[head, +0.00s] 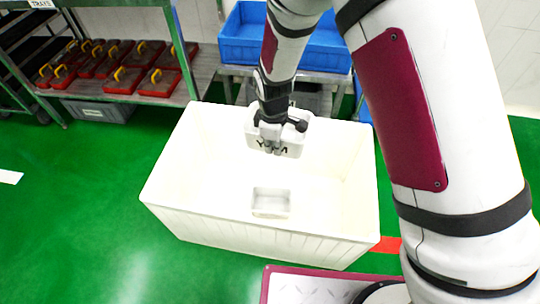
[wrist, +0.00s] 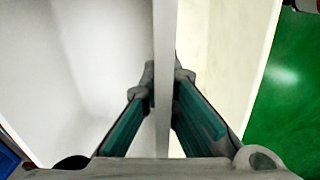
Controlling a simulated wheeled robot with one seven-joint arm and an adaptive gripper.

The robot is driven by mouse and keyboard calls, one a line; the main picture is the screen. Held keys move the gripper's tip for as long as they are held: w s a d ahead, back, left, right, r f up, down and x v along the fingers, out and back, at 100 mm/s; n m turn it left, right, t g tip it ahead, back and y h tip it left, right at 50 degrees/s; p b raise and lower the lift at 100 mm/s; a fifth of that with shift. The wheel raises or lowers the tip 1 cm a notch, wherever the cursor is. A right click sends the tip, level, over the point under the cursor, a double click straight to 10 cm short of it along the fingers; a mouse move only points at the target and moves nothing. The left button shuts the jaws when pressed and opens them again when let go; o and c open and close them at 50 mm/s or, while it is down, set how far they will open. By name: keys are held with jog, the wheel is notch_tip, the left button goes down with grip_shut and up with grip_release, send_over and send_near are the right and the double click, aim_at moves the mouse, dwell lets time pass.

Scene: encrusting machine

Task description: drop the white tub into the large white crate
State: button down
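The large white crate (head: 165,190) stands open on the green floor in the middle of the head view. My gripper (head: 272,148) is over the crate's far part, pointing down. It is shut on one wall of the white tub (head: 297,150), which has dark lettering on its near side. In the wrist view the teal-padded fingers (wrist: 163,115) pinch the tub's thin wall (wrist: 163,60), with the tub's inside to the left. The tub hangs at the crate's far wall; its exact height is hard to tell. My gripper hides part of the lettering.
A small pale box-like shape (head: 270,203) shows on the crate's bottom. Behind stand a blue bin (head: 243,45) on a metal table and a shelf with several red trays (head: 160,83). Green floor (head: 70,215) is clear to the left.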

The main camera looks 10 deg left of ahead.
notch_tip(320, 180, down, 7)
jog(key=a+b, duration=0.1)
jog(key=b, duration=0.3)
jog(key=shift+n+b, duration=0.4)
jog(key=shift+r, duration=0.1)
jog(key=c, duration=1.7)
grip_release()
jog(key=shift+s, duration=0.1)
jog(key=r, duration=1.2)
jog(key=shift+s+a, duration=0.1)
jog(key=shift+s, duration=0.25)
